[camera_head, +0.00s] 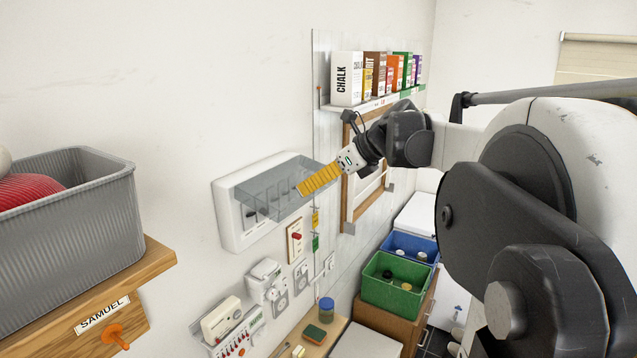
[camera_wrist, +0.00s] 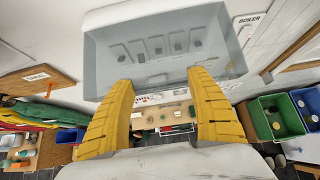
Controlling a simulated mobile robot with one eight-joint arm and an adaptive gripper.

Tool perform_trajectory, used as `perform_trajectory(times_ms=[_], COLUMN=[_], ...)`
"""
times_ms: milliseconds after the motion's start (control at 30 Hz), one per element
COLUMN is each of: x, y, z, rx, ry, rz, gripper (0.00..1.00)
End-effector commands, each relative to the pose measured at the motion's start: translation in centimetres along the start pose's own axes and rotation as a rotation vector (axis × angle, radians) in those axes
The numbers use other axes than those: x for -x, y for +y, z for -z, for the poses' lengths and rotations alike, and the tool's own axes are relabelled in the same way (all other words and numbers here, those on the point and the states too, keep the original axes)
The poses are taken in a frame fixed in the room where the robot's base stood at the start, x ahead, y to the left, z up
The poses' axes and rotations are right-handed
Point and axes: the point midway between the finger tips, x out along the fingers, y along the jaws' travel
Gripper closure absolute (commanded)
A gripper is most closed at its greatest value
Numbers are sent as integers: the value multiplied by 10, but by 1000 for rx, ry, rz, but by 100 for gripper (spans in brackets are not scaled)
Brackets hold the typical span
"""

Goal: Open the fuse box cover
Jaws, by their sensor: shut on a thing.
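The white fuse box (camera_head: 230,224) is fixed to the wall left of centre in the head view. Its clear grey cover (camera_head: 272,184) is swung up and tilted out from the box, with the dark switches showing below and through it. My gripper (camera_head: 303,189) is at the cover's outer right part, its yellow fingers against the cover. In the wrist view the cover (camera_wrist: 110,55) fills the top middle, and the fingertips of my gripper (camera_wrist: 160,80) meet its near edge, wide apart. The exact contact of the fingers is hard to make out.
A wooden shelf (camera_head: 150,262) with a grey bin (camera_head: 75,235) juts out at the left. Sockets (camera_head: 268,279) and a red switch (camera_head: 296,238) are below the box. A shelf of boxes (camera_head: 347,80) is above right. Green (camera_head: 398,290) and blue (camera_head: 412,243) crates stand lower right.

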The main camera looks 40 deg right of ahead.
Motion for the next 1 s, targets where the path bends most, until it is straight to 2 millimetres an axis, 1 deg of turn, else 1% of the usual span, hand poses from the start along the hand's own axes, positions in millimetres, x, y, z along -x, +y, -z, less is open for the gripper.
perform_trajectory(times_ms=[67,100,167,200,467,567,667,900,1000], x=[-1,-1,-1,-1,0,5,20,73,92], y=[1,1,1,1,0,0,-1,-1,0], z=[-2,-2,-2,-2,0,0,-1,-1,-2], rx=[0,0,0,0,0,0,-1,-2,-1], ry=[-5,-5,-5,-4,-1,-1,-1,0,0], rz=[-2,-2,-2,-2,-1,0,2,2,0], gripper=[74,27,9,6,6,6,6,6,6])
